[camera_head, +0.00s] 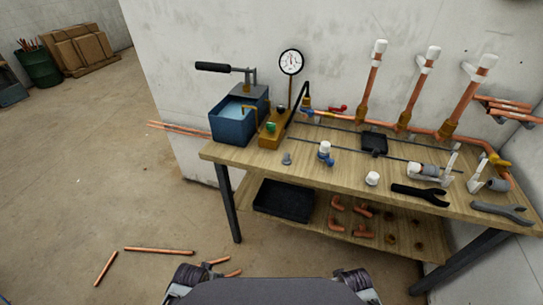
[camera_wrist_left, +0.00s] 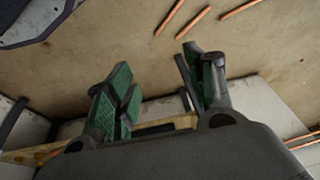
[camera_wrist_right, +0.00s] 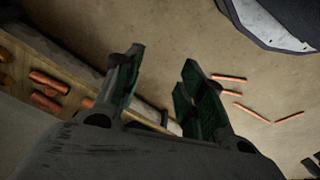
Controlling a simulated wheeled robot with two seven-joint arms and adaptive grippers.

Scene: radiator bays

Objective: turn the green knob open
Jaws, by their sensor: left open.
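The green knob (camera_head: 271,127) sits on top of a brass block (camera_head: 268,142) at the left end of the workbench. The block stands beside a blue pump tank (camera_head: 238,122) with a black-handled lever (camera_head: 214,67). The knob is small here, so its turn position cannot be told. My left gripper (camera_wrist_left: 158,76) is open and empty, over the floor and well apart from the knob. My right gripper (camera_wrist_right: 163,66) is also open and empty, over the floor. Neither gripper's fingers show in the head view. The knob shows in neither wrist view.
A pressure gauge (camera_head: 291,62) rises behind the brass block, with a black hose (camera_head: 299,103) beside it. The wooden bench (camera_head: 320,175) holds fittings and wrenches. Upright copper pipes (camera_head: 369,85) stand along the wall.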

